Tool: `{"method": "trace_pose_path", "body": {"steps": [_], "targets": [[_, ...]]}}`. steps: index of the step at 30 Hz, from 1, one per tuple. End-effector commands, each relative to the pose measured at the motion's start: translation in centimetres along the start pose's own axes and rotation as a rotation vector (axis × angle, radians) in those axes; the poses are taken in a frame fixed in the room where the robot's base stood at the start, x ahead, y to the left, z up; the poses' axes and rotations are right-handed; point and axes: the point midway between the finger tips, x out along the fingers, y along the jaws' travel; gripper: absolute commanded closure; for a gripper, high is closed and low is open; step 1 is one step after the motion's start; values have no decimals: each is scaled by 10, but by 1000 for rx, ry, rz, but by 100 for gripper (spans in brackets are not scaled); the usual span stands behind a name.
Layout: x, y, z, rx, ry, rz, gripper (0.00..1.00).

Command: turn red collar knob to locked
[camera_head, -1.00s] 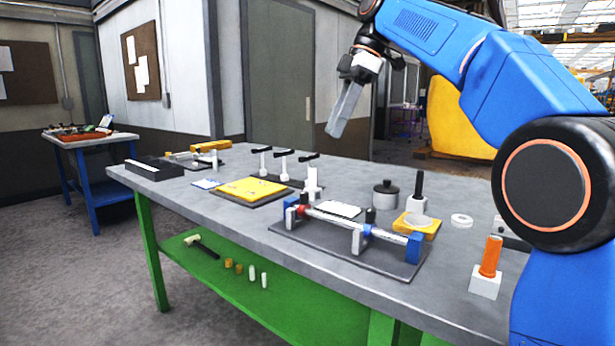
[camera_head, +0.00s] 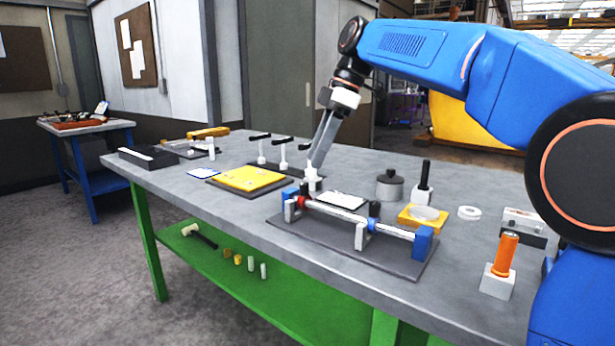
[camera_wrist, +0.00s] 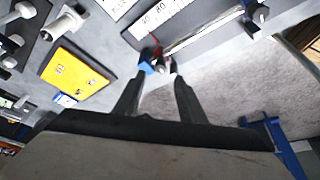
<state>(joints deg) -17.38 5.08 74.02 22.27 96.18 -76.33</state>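The red collar (camera_head: 303,203) sits near the left end of a pale horizontal shaft (camera_head: 338,213), beside a blue end block (camera_head: 288,195). The red collar also shows as a small red patch in the wrist view (camera_wrist: 155,41), with the blue block (camera_wrist: 146,62) close by. The collar's knob and its setting are too small to tell. My gripper (camera_head: 315,168) hangs above and behind the collar in the head view. In the wrist view its two fingers are apart (camera_wrist: 156,72), with the blue block between and beyond their tips. It holds nothing.
A blue collar (camera_head: 371,225) with a black knob (camera_head: 375,209) sits further right on the shaft. A white stub (camera_head: 311,178) and black-handled clamps (camera_head: 283,142) stand behind. A yellow plate (camera_head: 249,177) lies left, a lidded pot (camera_head: 389,187) right.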

Motion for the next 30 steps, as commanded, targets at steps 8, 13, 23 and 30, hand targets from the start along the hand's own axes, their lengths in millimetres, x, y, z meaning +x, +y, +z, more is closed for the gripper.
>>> {"method": "trace_pose_path", "body": {"steps": [8,13,23,30], "targets": [[44,-1,0,0,-1,-1,63],[59,0,0,0,0,0,63],[64,0,0,0,0,0,63],[64,0,0,0,0,0,100]]}}
